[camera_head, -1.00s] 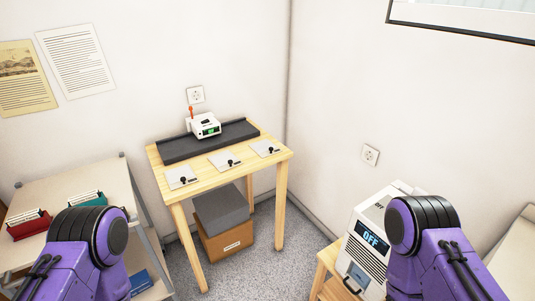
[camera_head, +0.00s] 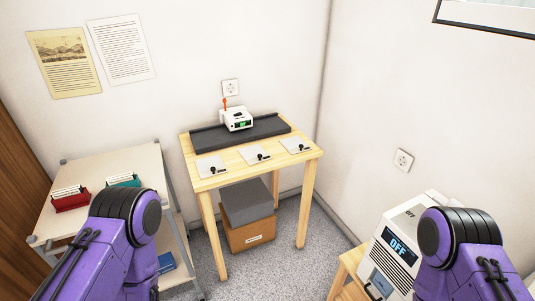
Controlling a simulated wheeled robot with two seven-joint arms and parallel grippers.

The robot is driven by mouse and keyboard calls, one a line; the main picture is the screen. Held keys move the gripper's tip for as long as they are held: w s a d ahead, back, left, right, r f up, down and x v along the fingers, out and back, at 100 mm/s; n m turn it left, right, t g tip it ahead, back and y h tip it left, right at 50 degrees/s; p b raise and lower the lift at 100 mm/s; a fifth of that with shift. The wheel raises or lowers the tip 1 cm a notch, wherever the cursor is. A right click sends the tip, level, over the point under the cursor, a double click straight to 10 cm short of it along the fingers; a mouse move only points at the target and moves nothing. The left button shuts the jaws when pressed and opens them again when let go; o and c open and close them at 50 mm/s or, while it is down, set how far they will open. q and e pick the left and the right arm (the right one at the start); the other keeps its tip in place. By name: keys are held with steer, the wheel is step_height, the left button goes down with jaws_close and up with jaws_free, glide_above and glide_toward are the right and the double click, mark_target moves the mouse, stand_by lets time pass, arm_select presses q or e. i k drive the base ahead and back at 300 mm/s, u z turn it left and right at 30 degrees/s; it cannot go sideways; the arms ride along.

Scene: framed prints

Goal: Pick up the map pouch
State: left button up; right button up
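I cannot make out a map pouch in this view. A blue flat item (camera_head: 166,262) lies on the lower shelf of the cart at the left, partly hidden by my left arm; I cannot tell what it is. My two purple arms come up from the bottom left and bottom right. Neither gripper is in the frame.
A wooden table (camera_head: 230,178) holds a dark mat, a small white device (camera_head: 236,119) and several plates with black knobs. Boxes (camera_head: 248,215) stand under it. A cart (camera_head: 120,168) carries red (camera_head: 70,199) and teal card holders. A white machine (camera_head: 400,245) reads OFF.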

mark_target(255, 155)
steer(key=u, duration=1.75)
steer(key=i, duration=1.15)
steer(key=z, duration=2.95)
